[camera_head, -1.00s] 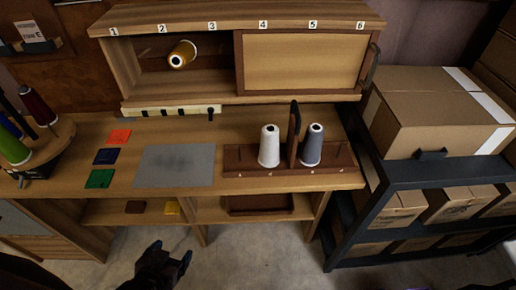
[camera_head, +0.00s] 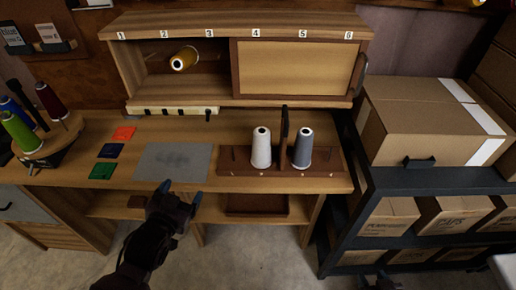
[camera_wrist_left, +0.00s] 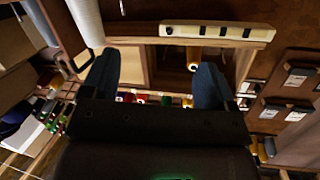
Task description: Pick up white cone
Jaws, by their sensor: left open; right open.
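The white cone (camera_head: 261,148) stands upright on the brown wooden rack (camera_head: 240,168) on the workbench, left of a dark upright post. My left gripper (camera_head: 181,193) is open and empty at the bench's front edge, left of and nearer than the white cone, not touching it. Its two blue-tipped fingers (camera_wrist_left: 155,85) show apart in the left wrist view with nothing between them. Only a dark bit of my right gripper (camera_head: 383,283) shows at the bottom edge, far from the cone.
A grey cone (camera_head: 303,149) stands right of the post (camera_head: 284,135). A grey mat (camera_head: 172,162) and coloured squares lie to the left. A yellow cone (camera_head: 184,60) is in the cabinet above. A dark shelf with boxes (camera_head: 440,125) stands right. Coloured spools (camera_head: 20,130) stand far left.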

